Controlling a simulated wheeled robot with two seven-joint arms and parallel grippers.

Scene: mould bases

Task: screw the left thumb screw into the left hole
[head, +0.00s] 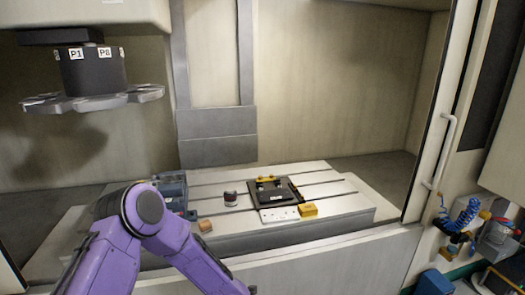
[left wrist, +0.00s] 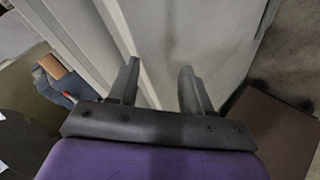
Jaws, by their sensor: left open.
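The mould base (head: 286,193) is a dark square plate on the machine table in the head view. A yellow part lies across its back. A white block with small dark spots (head: 279,214) sits at its front edge. The thumb screws and the left hole are too small to make out. My left gripper (left wrist: 158,70) is open in the left wrist view, with a pale grey panel behind its two fingers and nothing between them. In the head view only my purple left arm shows, at the lower left; its gripper is outside that view. My right gripper is in neither view.
The slotted machine table (head: 340,205) also bears a yellow block (head: 308,210), a dark-and-white round item (head: 230,198), a small brown block (head: 205,225) and a grey-blue vise-like unit (head: 172,190). A tool turret (head: 92,72) hangs at upper left. A door handle (head: 445,150) stands at right.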

